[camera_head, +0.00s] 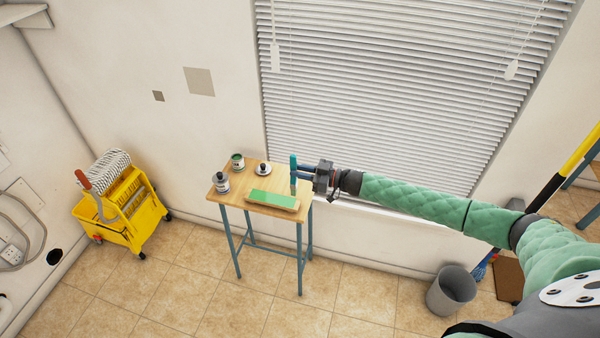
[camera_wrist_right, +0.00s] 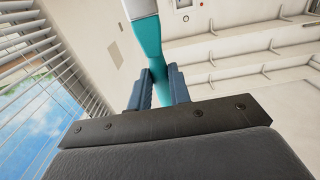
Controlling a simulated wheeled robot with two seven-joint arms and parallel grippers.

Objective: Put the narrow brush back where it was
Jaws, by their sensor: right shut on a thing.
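The narrow brush (camera_head: 293,162) has a teal handle and is roughly upright at the right end of the small wooden table (camera_head: 228,190). My right gripper (camera_head: 299,172) reaches in from the right and is shut on the handle. In the right wrist view, the teal handle of the brush (camera_wrist_right: 148,45) runs between the two blue-grey fingers (camera_wrist_right: 158,88), with a pale part at its upper end. The lower end is small in the head view; I cannot tell whether it touches the tabletop. My left gripper is not in view.
A green-topped block (camera_head: 273,199) lies near the table's front edge. Two small tins (camera_head: 221,182) (camera_head: 238,161) and a dark-knobbed item on a pale disc (camera_head: 263,169) stand behind and left. A yellow mop bucket (camera_head: 125,222) is left; a grey bin (camera_head: 451,290) stands right.

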